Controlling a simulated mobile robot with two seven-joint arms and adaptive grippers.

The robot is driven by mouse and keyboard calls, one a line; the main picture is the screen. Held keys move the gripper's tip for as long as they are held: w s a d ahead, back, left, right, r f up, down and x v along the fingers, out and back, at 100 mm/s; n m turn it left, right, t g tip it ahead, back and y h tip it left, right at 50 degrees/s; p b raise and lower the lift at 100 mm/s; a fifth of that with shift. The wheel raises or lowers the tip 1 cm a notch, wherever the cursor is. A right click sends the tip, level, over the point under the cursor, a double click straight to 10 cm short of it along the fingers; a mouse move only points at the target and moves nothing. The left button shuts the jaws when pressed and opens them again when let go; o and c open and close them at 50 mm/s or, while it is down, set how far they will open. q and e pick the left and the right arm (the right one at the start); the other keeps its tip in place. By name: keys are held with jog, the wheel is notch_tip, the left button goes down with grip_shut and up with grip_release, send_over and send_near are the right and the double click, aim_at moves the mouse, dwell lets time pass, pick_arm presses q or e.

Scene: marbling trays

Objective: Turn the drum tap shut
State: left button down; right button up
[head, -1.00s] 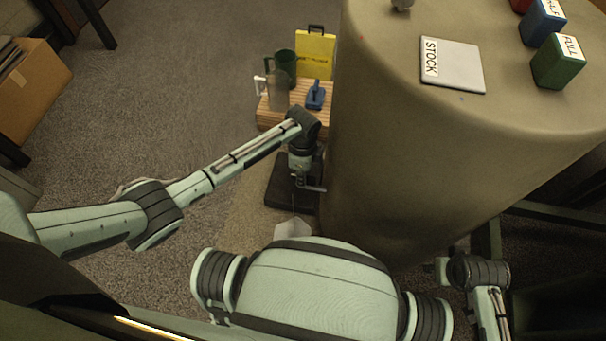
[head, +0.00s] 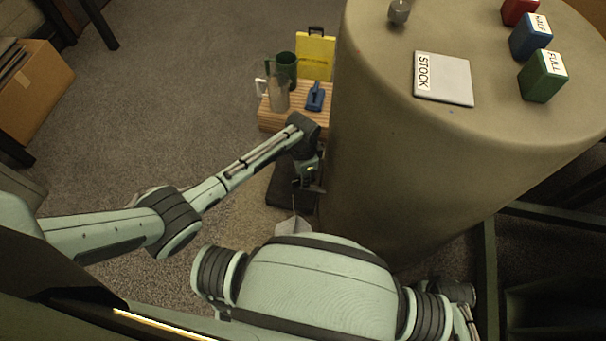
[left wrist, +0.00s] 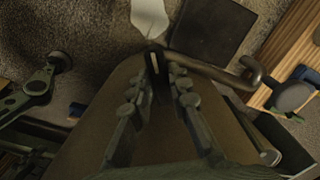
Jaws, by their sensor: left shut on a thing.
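The drum is the large tan cylinder (head: 420,150) on the right of the head view; its curved wall (left wrist: 95,125) also shows in the left wrist view. The drum tap is low on its left side, mostly hidden by my arm in the head view. In the left wrist view a bent metal pipe of the tap (left wrist: 215,72) runs right from my fingertips. My left gripper (head: 313,184) is at the tap. In the left wrist view its fingers (left wrist: 160,68) are shut on a thin piece, seemingly the tap's lever. Its exact angle is unclear. My right gripper is out of view.
A dark flat pad (head: 283,188) lies below the tap, with a white piece (head: 292,226) nearer me. Behind are a slatted wooden stand (head: 272,121) with jugs and a blue tool, and a yellow case (head: 316,52). A STOCK card (head: 452,80) and colored blocks lie on the drum.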

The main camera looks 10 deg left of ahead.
pick_arm(q)
jog(key=n, duration=0.5)
jog(key=shift+d+n, duration=0.1)
jog(key=shift+n, duration=0.2)
jog(key=n, duration=0.5)
jog(key=shift+n, duration=0.3)
jog(key=c, duration=1.4)
grip_release()
jog(key=shift+c, duration=0.2)
jog(key=shift+r, duration=0.1)
notch_tip(320, 180, up, 12)
